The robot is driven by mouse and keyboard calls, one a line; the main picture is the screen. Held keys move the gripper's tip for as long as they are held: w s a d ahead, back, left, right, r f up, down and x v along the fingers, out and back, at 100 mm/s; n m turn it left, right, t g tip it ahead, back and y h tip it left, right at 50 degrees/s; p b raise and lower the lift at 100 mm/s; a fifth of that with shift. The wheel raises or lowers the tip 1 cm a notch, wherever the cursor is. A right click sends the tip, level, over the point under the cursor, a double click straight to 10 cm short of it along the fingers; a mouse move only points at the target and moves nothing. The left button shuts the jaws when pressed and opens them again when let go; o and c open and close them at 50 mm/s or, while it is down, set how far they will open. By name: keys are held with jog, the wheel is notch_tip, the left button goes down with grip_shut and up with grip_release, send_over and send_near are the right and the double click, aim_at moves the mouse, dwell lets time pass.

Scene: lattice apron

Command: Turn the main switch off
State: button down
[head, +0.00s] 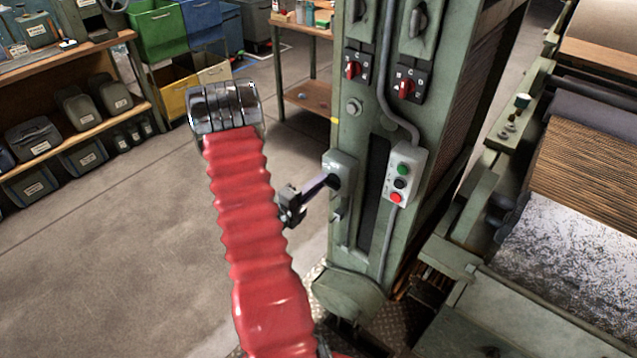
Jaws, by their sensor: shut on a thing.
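The main switch (342,164) appears to be the small grey-green box on the left face of the green machine column. My gripper (331,181) reaches out to the right from behind my red-sleeved arm, with its dark fingers at the front of this box. The fingers are shut on the switch's handle, which is small and mostly hidden by them. I cannot tell which way the handle is turned.
Two red rotary knobs (352,70) (407,88) sit higher on the column (440,125). A push-button box (405,175) with green, black and red buttons is to the right. Shelves with bins (85,105) stand at left. Floor (130,250) at left is clear.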

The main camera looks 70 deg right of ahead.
jog(key=shift+w+d+f+n, duration=0.1)
jog(key=shift+d+n, duration=0.05)
jog(key=shift+n, duration=0.15)
jog(key=c, duration=2)
grip_release()
jog(key=shift+o, duration=0.9)
jog(key=shift+w+f, duration=0.1)
jog(key=v, duration=1.4)
